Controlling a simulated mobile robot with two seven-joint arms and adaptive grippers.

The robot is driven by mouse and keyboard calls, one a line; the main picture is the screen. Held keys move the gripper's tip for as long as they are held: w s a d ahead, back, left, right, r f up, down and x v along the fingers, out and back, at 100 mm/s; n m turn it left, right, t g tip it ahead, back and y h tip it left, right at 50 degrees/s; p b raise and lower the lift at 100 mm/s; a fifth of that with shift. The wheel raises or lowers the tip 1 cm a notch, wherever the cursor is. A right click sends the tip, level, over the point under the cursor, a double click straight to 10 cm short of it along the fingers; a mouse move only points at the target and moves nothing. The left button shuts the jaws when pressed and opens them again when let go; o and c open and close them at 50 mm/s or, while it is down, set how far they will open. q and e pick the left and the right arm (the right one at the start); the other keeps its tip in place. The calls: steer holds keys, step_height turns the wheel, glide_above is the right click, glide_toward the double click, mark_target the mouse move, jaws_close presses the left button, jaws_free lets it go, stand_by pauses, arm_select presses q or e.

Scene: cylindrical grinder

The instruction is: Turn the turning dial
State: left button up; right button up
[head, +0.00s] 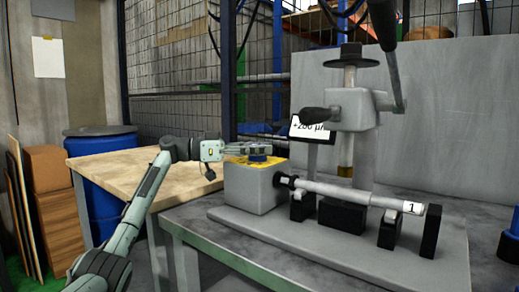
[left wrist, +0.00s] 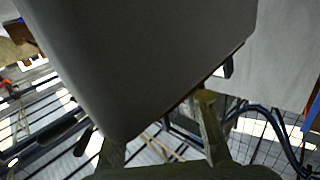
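The turning dial (head: 258,158) is a small blue knob on the yellow top of a grey box (head: 256,190), at the left end of the grinder. My left gripper (head: 268,149) reaches in from the left with its fingers level, at or just above the dial. I cannot tell whether they touch it. In the left wrist view the two fingers of the left gripper (left wrist: 160,140) stand apart with a gap between them. The dial cannot be made out there, and a large dark grey surface fills the upper part. My right gripper is not in view.
The grinder's grey base plate (head: 290,240) lies on a grey table (head: 190,222). A bar (head: 345,194) on black supports and an upright press (head: 352,115) stand right of the box. A wooden table (head: 120,170) and blue barrel (head: 100,205) are left.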

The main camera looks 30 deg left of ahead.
arm_select(q)
steer(key=v, duration=1.2)
stand_by(0.4)
